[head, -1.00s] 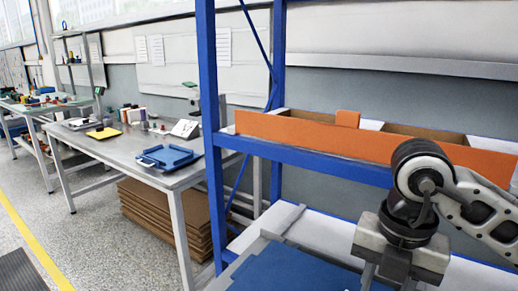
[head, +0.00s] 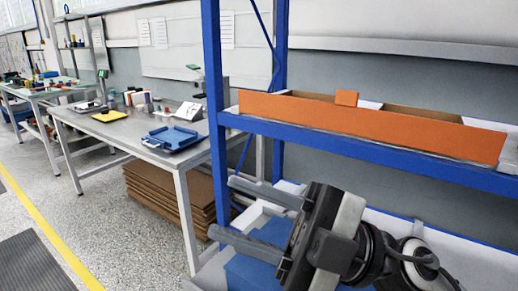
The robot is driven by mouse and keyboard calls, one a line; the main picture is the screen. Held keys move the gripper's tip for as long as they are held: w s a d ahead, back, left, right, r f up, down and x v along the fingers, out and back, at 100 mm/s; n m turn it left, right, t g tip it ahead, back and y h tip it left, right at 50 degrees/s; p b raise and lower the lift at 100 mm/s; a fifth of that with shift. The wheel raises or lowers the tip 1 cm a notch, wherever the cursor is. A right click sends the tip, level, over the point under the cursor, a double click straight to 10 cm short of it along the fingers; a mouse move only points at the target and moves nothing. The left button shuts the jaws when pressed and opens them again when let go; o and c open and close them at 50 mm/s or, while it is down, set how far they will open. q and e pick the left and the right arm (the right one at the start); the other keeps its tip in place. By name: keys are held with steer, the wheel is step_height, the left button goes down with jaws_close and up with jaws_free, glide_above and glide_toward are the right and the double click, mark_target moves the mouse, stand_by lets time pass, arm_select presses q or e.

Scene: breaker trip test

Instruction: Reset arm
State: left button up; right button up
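My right gripper (head: 238,214) shows at the lower right of the head view, its arm coming in from the right edge. Its two grey fingers point left and stand apart with nothing between them. It is in front of the lower level of the blue rack, over a blue surface (head: 252,272) there. My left gripper is not in the view. No breaker shows in this view.
A blue rack (head: 213,100) stands close by, with an orange-fronted bin (head: 370,122) on its shelf. To the left, a workbench (head: 110,130) holds a blue tray (head: 171,138) and small items. Stacked cardboard (head: 165,195) lies beneath it. The floor at left is open.

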steer(key=w+d+f+m+t+h, duration=0.2)
steer(key=w+d+m+t+h, duration=0.4)
steer(key=m+t, duration=0.45)
steer(key=w+d+f+m+t+h, duration=0.2)
steer(key=w+d+m+t+h, duration=0.35)
steer(key=m+t, duration=0.55)
steer(key=d+f+m+g+h, duration=0.4)
steer(key=d+f+m+h, duration=0.2)
steer(key=f+h, duration=0.45)
steer(key=s+d+f+m+g+h, duration=0.1)
steer(key=s+d+f+g, duration=0.1)
steer(key=s+f+g, duration=0.35)
steer(key=s+d+f+g, duration=0.2)
steer(key=f, duration=0.6)
steer(key=s+f+g, duration=0.7)
steer(key=s+f, duration=0.1)
steer(key=s, duration=0.5)
steer(key=w+a+f+t+y+p, duration=0.1)
steer(key=w+a+t+y+p, duration=0.1)
steer(key=w+a+t, duration=0.4)
steer(key=shift+w+a+f+n+t+y, duration=0.15)
steer(key=shift+a+f+n+t+y, duration=0.25)
steer(key=shift+y, duration=0.5)
steer(key=shift+d, duration=0.1)
